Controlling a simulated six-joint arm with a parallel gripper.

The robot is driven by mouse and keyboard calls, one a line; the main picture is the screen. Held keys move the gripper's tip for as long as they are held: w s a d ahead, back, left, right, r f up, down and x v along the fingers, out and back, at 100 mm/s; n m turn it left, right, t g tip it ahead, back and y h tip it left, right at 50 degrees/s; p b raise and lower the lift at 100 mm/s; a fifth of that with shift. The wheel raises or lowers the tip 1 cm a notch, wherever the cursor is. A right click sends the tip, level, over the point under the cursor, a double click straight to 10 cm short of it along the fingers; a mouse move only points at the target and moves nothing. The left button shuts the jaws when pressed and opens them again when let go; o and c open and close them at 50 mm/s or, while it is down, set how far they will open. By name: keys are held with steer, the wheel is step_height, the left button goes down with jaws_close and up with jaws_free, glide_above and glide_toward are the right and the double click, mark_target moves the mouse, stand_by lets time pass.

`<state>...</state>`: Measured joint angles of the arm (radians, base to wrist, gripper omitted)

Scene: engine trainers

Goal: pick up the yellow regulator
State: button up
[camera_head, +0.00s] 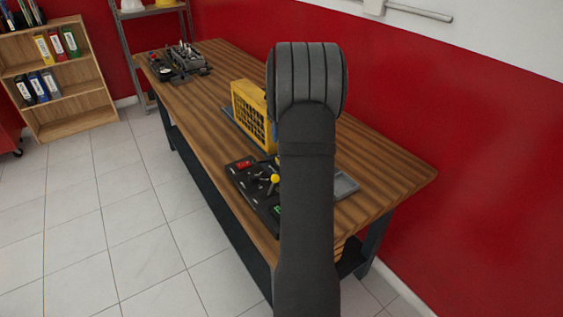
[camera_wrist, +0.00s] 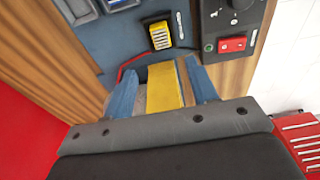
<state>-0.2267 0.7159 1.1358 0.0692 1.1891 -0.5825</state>
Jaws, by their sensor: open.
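A small yellow ribbed block that looks like the yellow regulator (camera_wrist: 160,36) sits on a dark blue panel (camera_wrist: 120,38) in the wrist view, near the top middle. My gripper (camera_wrist: 163,71) is open, with a blue finger on each side. The ribbed block lies beyond the fingertips and apart from them. A flat yellow surface (camera_wrist: 163,90) shows between the fingers; I cannot tell how far below them it is. In the head view my dark arm hides the gripper, and I cannot make out the regulator there.
A wooden bench (camera_head: 390,180) runs along a red wall. On it stand a yellow slotted housing (camera_head: 252,112), a black control board (camera_head: 245,175) and an engine unit (camera_head: 182,60) at the far end. A red switch (camera_wrist: 232,44) is right of the block. A red cable lies left of it.

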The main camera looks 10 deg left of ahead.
steer(key=f, duration=0.6)
steer(key=a+f, duration=0.1)
steer(key=f, duration=0.3)
steer(key=shift+w+f, duration=0.1)
steer(key=shift+w, duration=0.2)
steer(key=c, duration=1.1)
steer(key=shift+r, duration=0.7)
step_height(320, 180, up, 2)
steer(key=shift+r, duration=0.25)
steer(key=s+d+r, duration=0.3)
steer(key=d+r, duration=0.7)
steer(key=d, duration=0.1)
steer(key=shift+s+d, duration=0.15)
